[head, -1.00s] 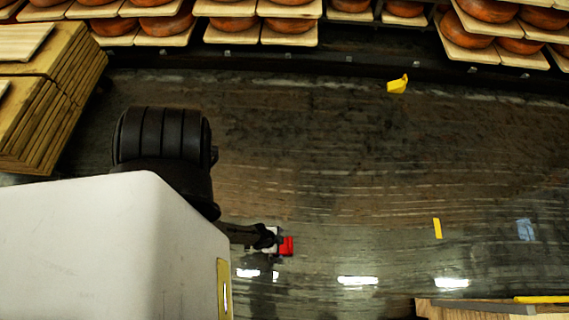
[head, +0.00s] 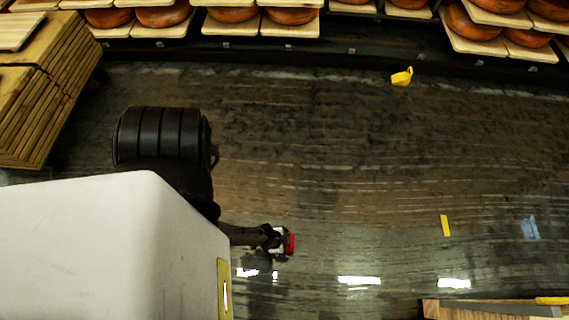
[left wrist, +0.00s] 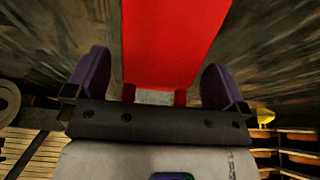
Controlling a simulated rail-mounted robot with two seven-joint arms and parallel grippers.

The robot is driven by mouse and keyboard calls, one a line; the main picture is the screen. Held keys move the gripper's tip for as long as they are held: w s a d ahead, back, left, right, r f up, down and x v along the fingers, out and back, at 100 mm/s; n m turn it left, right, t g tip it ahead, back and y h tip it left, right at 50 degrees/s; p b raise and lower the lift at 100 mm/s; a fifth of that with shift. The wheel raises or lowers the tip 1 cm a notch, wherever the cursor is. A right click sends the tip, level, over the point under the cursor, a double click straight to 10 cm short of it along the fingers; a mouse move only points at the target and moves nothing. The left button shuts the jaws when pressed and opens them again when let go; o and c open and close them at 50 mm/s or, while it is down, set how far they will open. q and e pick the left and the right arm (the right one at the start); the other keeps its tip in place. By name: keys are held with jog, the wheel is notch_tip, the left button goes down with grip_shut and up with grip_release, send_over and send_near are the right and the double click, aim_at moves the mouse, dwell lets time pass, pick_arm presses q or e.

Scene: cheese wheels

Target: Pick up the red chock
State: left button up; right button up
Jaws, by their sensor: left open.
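The red chock (head: 291,244) is on the dark floor in the head view, partly covered by my left gripper (head: 282,243). In the left wrist view the red chock (left wrist: 172,45) fills the upper middle and runs out of the top of the picture. My left gripper (left wrist: 156,82) is open, with one purple finger on each side of the chock. Gaps show between the chock and both fingers, so the jaws are around it without visible side contact. My right gripper is in neither view.
A yellow object (head: 402,77) stands on the floor far off. Stacked boards (head: 45,85) are at the left, and shelves with cheese wheels (head: 290,16) line the back. A wooden stack (head: 480,309) is at the lower right. The middle floor is clear.

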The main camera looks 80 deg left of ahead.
pick_arm(q)
jog(key=shift+c, duration=0.4)
jog(key=c, duration=1)
jog(key=shift+r, duration=0.1)
jog(key=shift+c, duration=0.2)
